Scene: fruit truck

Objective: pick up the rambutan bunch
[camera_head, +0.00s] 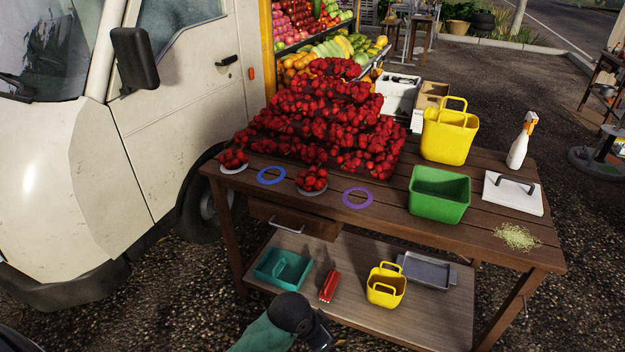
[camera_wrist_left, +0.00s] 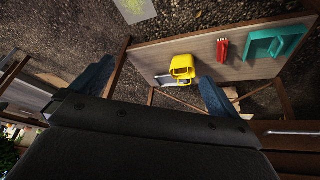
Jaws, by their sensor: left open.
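A large heap of red rambutans (camera_head: 335,120) covers the back left of the wooden table in the head view. One small rambutan bunch (camera_head: 233,157) sits on a white plate at the table's left corner. My left gripper (camera_head: 318,333) is low at the bottom of the head view, in front of the table and well below the bunches. In the left wrist view its fingers (camera_wrist_left: 155,85) are wide apart with nothing between them. My right gripper does not show.
The lower shelf holds a teal container (camera_head: 282,269), red item (camera_head: 330,286), small yellow basket (camera_head: 386,286) and grey tray (camera_head: 428,271).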

